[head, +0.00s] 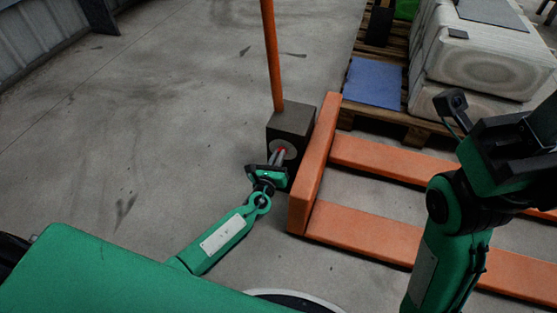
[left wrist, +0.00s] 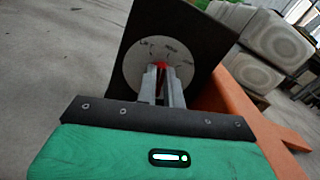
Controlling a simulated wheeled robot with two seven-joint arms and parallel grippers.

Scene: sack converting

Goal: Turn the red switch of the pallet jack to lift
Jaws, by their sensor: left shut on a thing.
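The orange pallet jack (head: 311,170) stands on the floor, with an upright orange handle (head: 271,50) and a dark box (head: 293,122) at its base. A pale round dial (left wrist: 132,66) is on the box face, with small labels around its upper edge; the left one appears to read lift. The red switch (left wrist: 161,64) is at the dial's middle and points roughly up, in the left wrist view. My left gripper (head: 277,157) is shut on the red switch, its grey fingers on both sides. The fingers hide part of the switch. My right gripper's fingers are not visible.
A wooden pallet (head: 415,124) with pale stacked sacks (head: 475,60) and a blue sheet (head: 374,82) stands beyond the forks. My right arm is at the right, over the forks. The floor left of the box is clear.

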